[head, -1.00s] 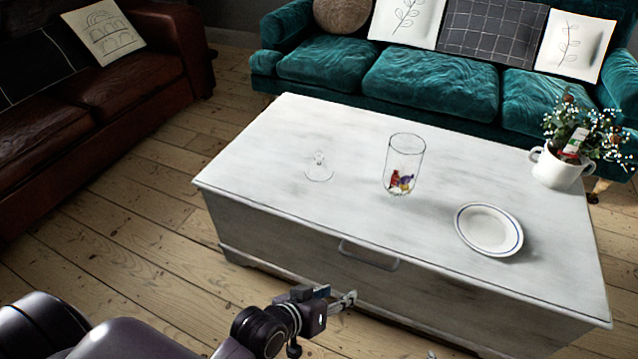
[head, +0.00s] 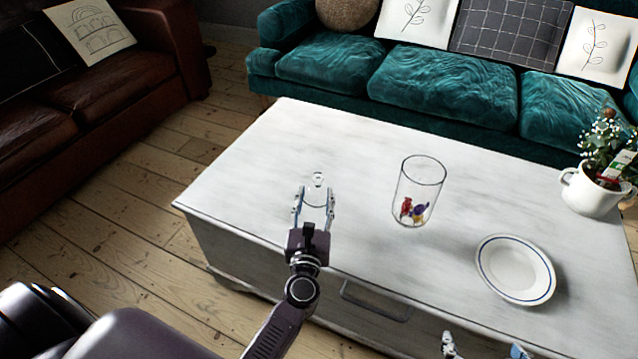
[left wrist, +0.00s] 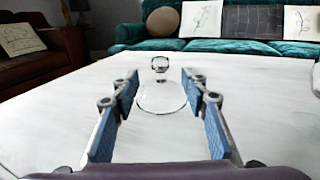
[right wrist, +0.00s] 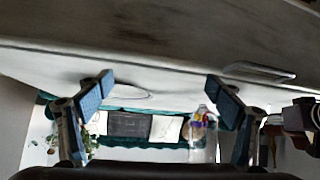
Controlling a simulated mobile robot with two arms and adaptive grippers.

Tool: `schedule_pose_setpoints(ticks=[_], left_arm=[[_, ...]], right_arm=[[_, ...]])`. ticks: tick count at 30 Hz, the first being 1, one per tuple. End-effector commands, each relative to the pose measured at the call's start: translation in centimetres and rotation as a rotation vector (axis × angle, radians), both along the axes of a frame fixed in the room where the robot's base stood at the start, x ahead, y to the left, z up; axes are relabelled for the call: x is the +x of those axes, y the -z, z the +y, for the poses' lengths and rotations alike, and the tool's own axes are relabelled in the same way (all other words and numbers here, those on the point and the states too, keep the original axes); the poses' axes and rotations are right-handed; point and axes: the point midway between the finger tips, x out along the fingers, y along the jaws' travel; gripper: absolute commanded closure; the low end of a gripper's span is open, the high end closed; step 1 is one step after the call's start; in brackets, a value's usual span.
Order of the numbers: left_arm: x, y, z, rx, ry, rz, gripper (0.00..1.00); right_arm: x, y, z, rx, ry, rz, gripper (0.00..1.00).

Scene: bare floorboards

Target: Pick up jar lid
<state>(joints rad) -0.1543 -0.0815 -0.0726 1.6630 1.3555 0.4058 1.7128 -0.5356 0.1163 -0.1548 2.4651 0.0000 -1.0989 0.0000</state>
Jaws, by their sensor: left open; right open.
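The jar lid (head: 318,180) is clear glass with a round knob. It lies on the white table, left of the jar. In the left wrist view the lid (left wrist: 161,97) lies between and just beyond my left fingers, its knob standing up at the far side. My left gripper (head: 315,195) is open and empty, low over the table, its fingertips either side of the lid's near part. My right gripper (head: 484,346) is open at the table's front side, partly cut off by the frame. The right wrist view shows its spread fingers (right wrist: 160,83) with nothing between them.
A glass jar (head: 418,192) with colourful sweets stands right of the lid. A blue-rimmed plate (head: 515,268) and a white plant pot (head: 592,192) are further right. The table (head: 290,135) is clear behind the lid. A teal sofa (head: 440,90) stands behind it.

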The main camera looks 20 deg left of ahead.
Motion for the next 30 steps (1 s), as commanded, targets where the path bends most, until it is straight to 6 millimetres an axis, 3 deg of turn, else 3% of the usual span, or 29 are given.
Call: schedule_pose_setpoints(ticks=[15, 25, 30], left_arm=[[6.0, -0.2, 2.0, 0.007, 0.003, -0.002, 0.59], [6.6, -0.2, 2.2, 0.007, 0.003, -0.001, 0.59], [6.5, -0.2, 2.2, 0.007, 0.003, -0.001, 0.76]], right_arm=[[1.5, -1.2, 0.5, 0.017, -0.005, -0.078, 0.15], [1.8, -1.5, 0.6, 0.02, -0.006, -0.097, 0.15], [1.8, -1.5, 0.6, 0.021, -0.007, -0.097, 0.15]])
